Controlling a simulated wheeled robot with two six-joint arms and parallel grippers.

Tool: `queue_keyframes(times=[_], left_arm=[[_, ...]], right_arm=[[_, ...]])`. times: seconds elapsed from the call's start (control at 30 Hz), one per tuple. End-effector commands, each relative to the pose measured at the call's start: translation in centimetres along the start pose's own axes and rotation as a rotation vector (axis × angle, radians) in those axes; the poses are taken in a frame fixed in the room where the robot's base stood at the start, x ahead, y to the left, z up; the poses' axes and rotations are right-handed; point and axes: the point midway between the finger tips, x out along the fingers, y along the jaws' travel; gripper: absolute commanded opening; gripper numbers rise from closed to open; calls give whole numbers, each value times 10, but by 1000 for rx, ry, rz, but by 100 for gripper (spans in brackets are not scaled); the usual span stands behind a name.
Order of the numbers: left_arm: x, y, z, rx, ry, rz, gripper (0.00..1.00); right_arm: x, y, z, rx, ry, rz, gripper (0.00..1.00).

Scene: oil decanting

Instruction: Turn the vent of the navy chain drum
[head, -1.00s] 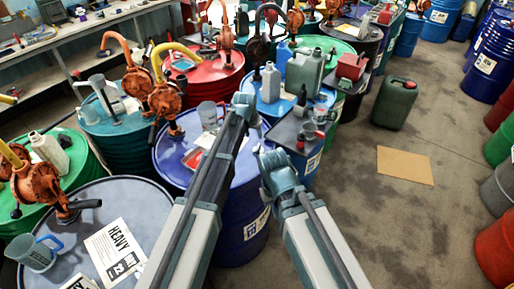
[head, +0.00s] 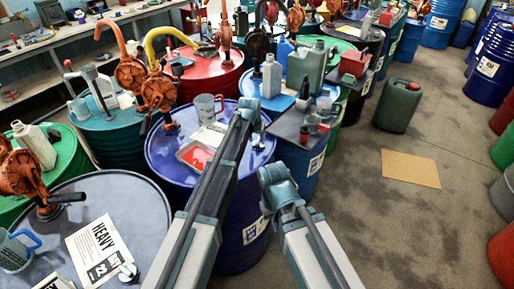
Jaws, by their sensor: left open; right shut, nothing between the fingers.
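A navy-blue drum (head: 165,150) stands in the middle, with an orange rotary pump (head: 158,92) and yellow hose at its back left. A clear mug (head: 207,106), a paper and a red-and-white card (head: 196,155) rest on its lid. I cannot make out a vent or a chain marking on it; my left arm covers part of the lid. My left gripper (head: 257,124) is above the drum's right edge, its fingers hard to see. My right gripper (head: 270,205) is lower, beside the drum's right side, with nothing visible in it.
A grey-topped drum (head: 150,205) with a HEAVY sheet is front left. Teal (head: 122,127) and red (head: 200,85) drums stand behind. A blue drum with a dark tray (head: 290,123) is close right.

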Motion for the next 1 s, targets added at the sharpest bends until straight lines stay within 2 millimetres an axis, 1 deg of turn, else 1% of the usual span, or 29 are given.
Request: queue_keyframes(times=[0.03, 0.1, 0.43, 0.57, 0.6, 0.67, 0.7, 0.73, 1.0], left_arm=[[10, 0, 1, 0, 0, 0, 50], [14, 0, 0, 0, 0, 0, 50], [14, 0, 0, 0, 0, 0, 50], [14, 0, 0, 0, 0, 0, 27], [14, 0, 0, 0, 0, 0, 19], [14, 0, 0, 0, 0, 0, 9], [14, 0, 0, 0, 0, 0, 1], [14, 0, 0, 0, 0, 0, 0], [14, 0, 0, 2, 0, 1, 0]], right_arm=[[10, -1, -1, 0, 0, 0, 0], [13, -1, -1, 0, 0, 0, 0], [13, -1, -1, 0, 0, 0, 0], [13, -1, -1, 0, 0, 0, 0], [13, -1, -1, 0, 0, 0, 0], [13, -1, -1, 0, 0, 0, 0], [13, -1, -1, 0, 0, 0, 0], [13, -1, -1, 0, 0, 0, 0], [13, -1, -1, 0, 0, 0, 0]])
